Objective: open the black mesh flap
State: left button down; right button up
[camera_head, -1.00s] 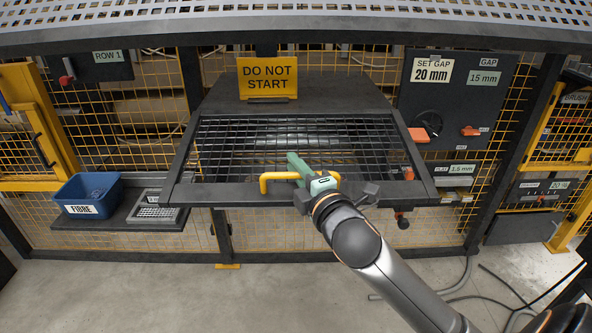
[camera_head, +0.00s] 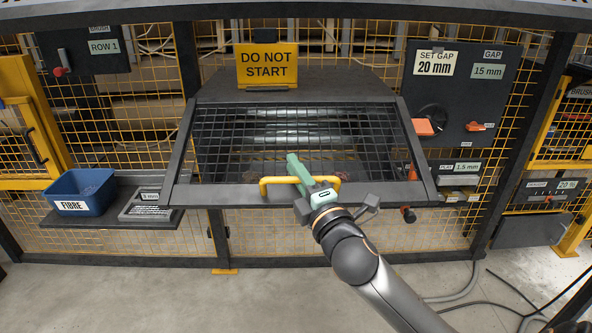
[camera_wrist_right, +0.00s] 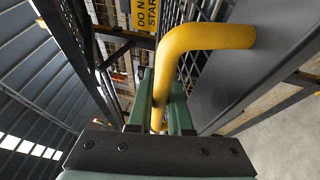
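The black mesh flap (camera_head: 228,192) is a dark-framed grid panel at the middle of the machine in the head view, sloping down towards me and looking closed. A yellow bar handle (camera_head: 265,185) sits on its front frame edge. The handle's bent end also shows large in the right wrist view (camera_wrist_right: 210,38). My right gripper (camera_head: 293,165), with green fingers, is at the handle's middle. In the right wrist view the bar runs between the two fingers (camera_wrist_right: 160,105), which look closed on it. The handle is partly hidden by the fingers. My left gripper is out of view.
A yellow DO NOT START sign (camera_head: 267,65) stands behind the flap. A blue FIBRE bin (camera_head: 82,190) sits on a shelf at the left. A black gap panel (camera_head: 462,95) with a dial is at the right. The floor in front is clear apart from cables at the right.

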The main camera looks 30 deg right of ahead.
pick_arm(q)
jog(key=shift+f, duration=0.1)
pick_arm(e)
jog(key=o, duration=0.5)
jog(key=shift+c, duration=0.2)
pick_arm(q)
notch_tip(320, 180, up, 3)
jog(key=p, duration=0.3)
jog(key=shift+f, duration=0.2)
pick_arm(e)
jog(key=v, duration=1.2)
jog(key=shift+s, duration=0.2)
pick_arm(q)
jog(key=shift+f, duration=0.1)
